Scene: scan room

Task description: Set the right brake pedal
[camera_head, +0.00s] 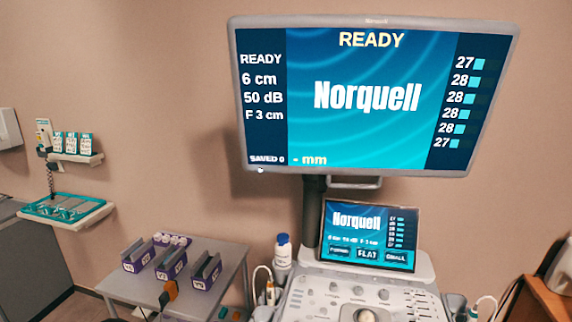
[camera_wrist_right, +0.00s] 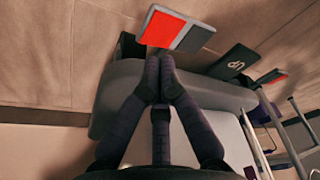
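My right gripper (camera_wrist_right: 159,72) shows in the right wrist view with its two dark fingers together and nothing visible between them. Just beyond the fingertips is a pedal (camera_wrist_right: 176,30), half red and half dark grey with a pale edge. The fingertips are at its near edge; I cannot tell whether they touch it. The pedals do not show in the head view. My left gripper is not in view.
A black pedal marked UP (camera_wrist_right: 235,62) sits between the red pedals, by a grey base (camera_wrist_right: 125,90). Metal rails (camera_wrist_right: 285,130) stand at right. In the head view are the ultrasound monitor (camera_head: 365,95), console (camera_head: 360,300) and a side table (camera_head: 205,255) with purple holders.

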